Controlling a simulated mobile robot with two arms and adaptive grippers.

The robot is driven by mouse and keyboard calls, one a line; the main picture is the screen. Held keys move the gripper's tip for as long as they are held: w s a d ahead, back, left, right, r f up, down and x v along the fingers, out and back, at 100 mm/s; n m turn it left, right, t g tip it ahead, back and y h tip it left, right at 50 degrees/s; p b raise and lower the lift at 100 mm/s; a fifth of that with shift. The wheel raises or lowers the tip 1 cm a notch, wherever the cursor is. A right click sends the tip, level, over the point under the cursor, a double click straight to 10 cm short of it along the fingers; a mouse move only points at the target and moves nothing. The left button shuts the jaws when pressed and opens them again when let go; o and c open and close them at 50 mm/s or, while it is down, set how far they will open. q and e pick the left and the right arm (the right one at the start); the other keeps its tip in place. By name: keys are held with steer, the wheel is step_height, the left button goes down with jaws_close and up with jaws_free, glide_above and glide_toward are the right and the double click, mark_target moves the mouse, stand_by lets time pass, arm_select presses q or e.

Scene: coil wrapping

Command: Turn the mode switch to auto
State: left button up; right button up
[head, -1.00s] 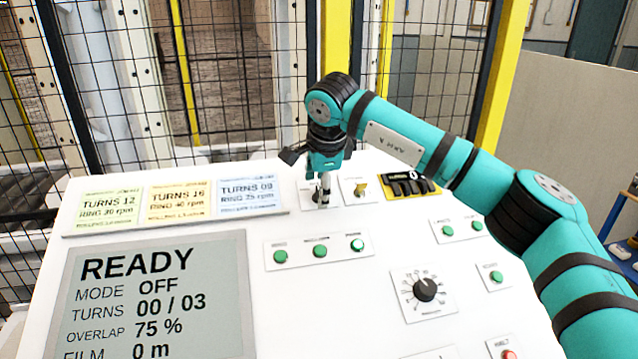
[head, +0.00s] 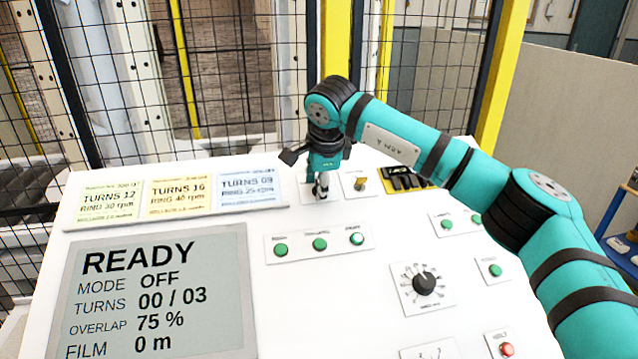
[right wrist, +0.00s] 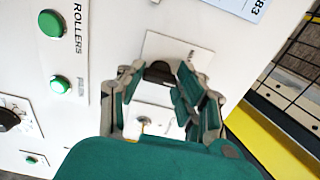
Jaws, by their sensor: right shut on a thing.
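The mode switch (right wrist: 158,72) shows in the right wrist view as a dark knob on a small white plate. My right gripper (right wrist: 162,80) is shut on it, with one finger on each side. In the head view my right gripper (head: 321,190) points down at the back of the white panel, and its fingers hide most of the switch. The screen (head: 240,300) on the panel reads READY, MODE OFF, TURNS 00 / 03. My left gripper is not in view.
A yellow key-like switch (head: 360,184) stands just right of the gripper, beside a yellow-and-black block (head: 405,178). Green buttons (head: 319,244) lie in front, with a black dial (head: 424,285) further right. Mesh fencing (head: 230,80) stands behind the panel.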

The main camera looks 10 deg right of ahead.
steer(key=shift+f+m+b, duration=0.15)
steer(key=shift+m+b, duration=0.75)
steer(key=shift+b, duration=0.05)
steer(key=m+b, duration=0.2)
steer(key=shift+m, duration=0.3)
steer(key=shift+m+b, duration=1.2)
steer(key=shift+m, duration=1.1)
steer(key=o, duration=1.1)
steer(key=shift+o, duration=0.2)
steer(key=shift+r, duration=0.2)
